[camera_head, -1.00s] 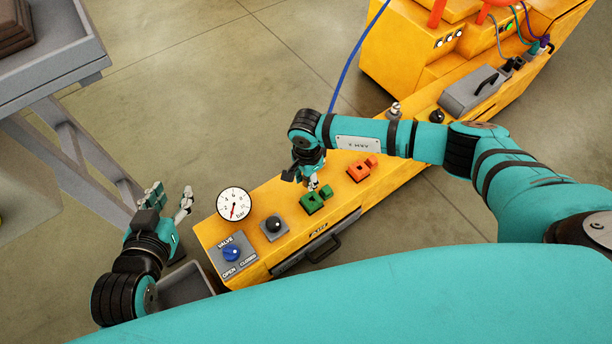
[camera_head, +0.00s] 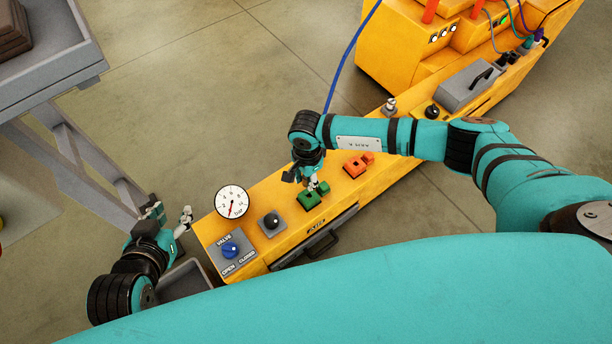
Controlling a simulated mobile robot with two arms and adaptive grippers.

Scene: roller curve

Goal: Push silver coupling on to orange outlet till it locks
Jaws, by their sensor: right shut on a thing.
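The orange outlet (camera_head: 356,166) sits on top of the yellow machine bench, right of the green outlet (camera_head: 310,200). My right gripper (camera_head: 311,179) is low over the bench, right behind the green outlet and left of the orange one. It is shut on a small silver piece, which seems to be the silver coupling (camera_head: 314,184); the fingers and wrist hide most of it. I cannot tell whether it touches the green outlet. My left gripper (camera_head: 171,213) is open and empty, beyond the bench's left end.
A pressure gauge (camera_head: 232,202), a blue valve knob (camera_head: 230,249) and a black knob (camera_head: 271,219) are on the bench's left part. A blue hose (camera_head: 342,72) runs down behind my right arm. A grey table (camera_head: 52,79) stands at the upper left.

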